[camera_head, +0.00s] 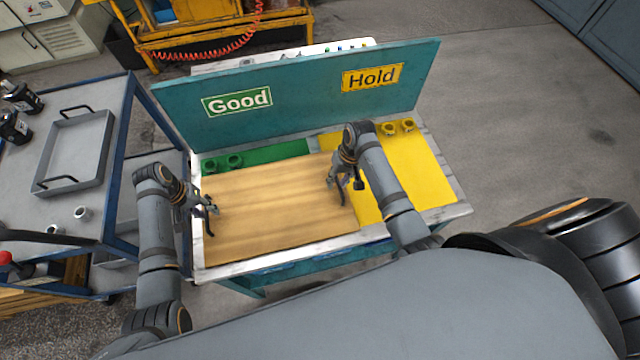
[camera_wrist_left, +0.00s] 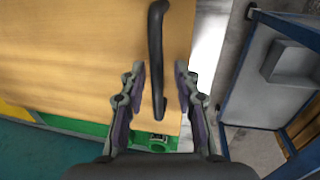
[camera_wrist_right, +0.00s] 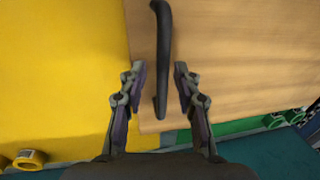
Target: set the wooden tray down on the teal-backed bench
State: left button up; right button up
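The wooden tray (camera_head: 270,205) lies flat over the left and middle of the teal-backed bench (camera_head: 455,212), across the green area and the edge of the yellow one. It looks to be resting on the bench top. My left gripper (camera_head: 211,209) is at the tray's left end, open, with its fingers apart on either side of a dark handle (camera_wrist_left: 156,55). My right gripper (camera_head: 346,182) is at the right end, also open, its fingers on either side of the other dark handle (camera_wrist_right: 162,60). Neither gripper visibly touches its handle.
The teal back panel (camera_head: 310,100) carries "Good" and "Hold" signs. Two yellow rings (camera_head: 397,127) and two green rings (camera_head: 222,162) sit near it. A blue-framed cart (camera_head: 115,185) with a grey tray (camera_head: 75,150) stands close on the left. Bare floor lies to the right.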

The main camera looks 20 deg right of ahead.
pick_arm(q)
jog(key=shift+r, duration=0.1)
pick_arm(e)
jog(key=shift+a, duration=0.1)
pick_arm(q)
jog(key=shift+r, duration=0.35)
notch_tip(320, 180, up, 11)
jog(key=a, duration=0.2)
pick_arm(e)
notch_tip(320, 180, up, 12)
jog(key=d, duration=0.2)
jog(key=shift+d, duration=0.15)
pick_arm(q)
jog(key=shift+a+f, duration=0.1)
pick_arm(e)
jog(key=shift+s+f, duration=0.1)
jog(key=shift+f, duration=0.05)
